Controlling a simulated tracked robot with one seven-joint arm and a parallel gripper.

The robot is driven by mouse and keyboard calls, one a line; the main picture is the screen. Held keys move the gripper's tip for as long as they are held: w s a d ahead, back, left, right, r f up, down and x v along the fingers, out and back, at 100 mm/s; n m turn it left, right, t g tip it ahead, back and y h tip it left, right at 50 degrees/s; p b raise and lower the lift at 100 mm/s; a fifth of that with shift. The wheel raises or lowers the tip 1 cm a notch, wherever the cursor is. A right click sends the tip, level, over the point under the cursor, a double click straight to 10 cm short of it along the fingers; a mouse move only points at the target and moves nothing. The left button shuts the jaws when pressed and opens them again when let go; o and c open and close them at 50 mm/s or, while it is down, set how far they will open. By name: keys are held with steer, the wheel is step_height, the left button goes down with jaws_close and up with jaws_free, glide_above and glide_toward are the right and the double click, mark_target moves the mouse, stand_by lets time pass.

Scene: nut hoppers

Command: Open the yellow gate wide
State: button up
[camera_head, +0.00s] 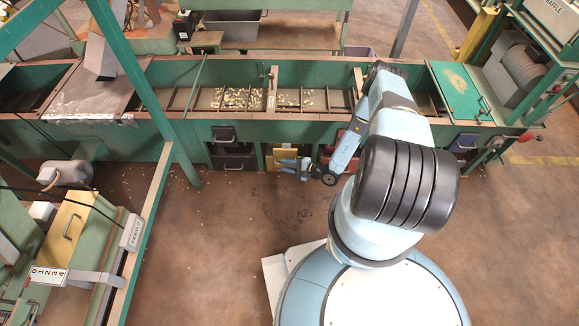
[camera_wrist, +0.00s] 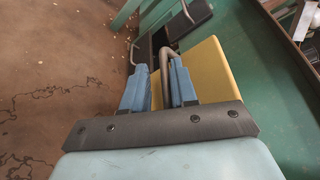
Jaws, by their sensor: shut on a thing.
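The yellow gate (camera_head: 286,153) is on the front face of the green hopper bench, low down. In the wrist view the yellow gate (camera_wrist: 209,74) is a flat panel with a grey bar handle (camera_wrist: 166,62). My gripper (camera_head: 291,164) is at the gate's front. In the wrist view my gripper (camera_wrist: 159,86) has its blue fingers on either side of the handle, shut on it. The lower part of the handle and part of the panel are hidden behind the fingers. I cannot tell how far the gate stands open.
A dark gate (camera_head: 223,133) with a handle is left of the yellow one. A blue gate (camera_head: 464,143) is farther right. The green bench (camera_head: 330,128) holds pale nuts (camera_head: 237,98). A green frame post (camera_head: 150,100) stands left.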

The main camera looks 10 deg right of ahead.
steer(key=v, duration=1.3)
steer(key=shift+s+d, duration=0.2)
steer(key=shift+d, duration=0.15)
steer(key=w+d+r+n+g, duration=0.1)
steer(key=w+r+n+g, duration=0.25)
steer(key=r, duration=0.75)
steer(key=w+r+n+g, duration=0.2)
steer(key=w+r, duration=0.2)
steer(key=r, duration=0.8)
steer(key=w+d+r+n+g, duration=0.1)
steer(key=w+r+n+g, duration=0.25)
steer(key=r, duration=0.75)
steer(key=s+a+r+n+g+h, duration=0.1)
steer(key=s+a+r+h, duration=0.15)
steer(key=r, duration=0.85)
steer(key=s+a+r+n+h, duration=0.1)
steer(key=s+a+r+h, duration=0.15)
steer(key=r, duration=0.85)
steer(key=s+a+r+n+t+h, duration=0.1)
steer(key=s+r+t+h, duration=0.5)
steer(key=s+r, duration=1.7)
steer(key=shift+a+n+t+h, duration=0.15)
steer(key=shift+n+t+h, duration=0.15)
steer(key=shift+n+h, duration=0.45)
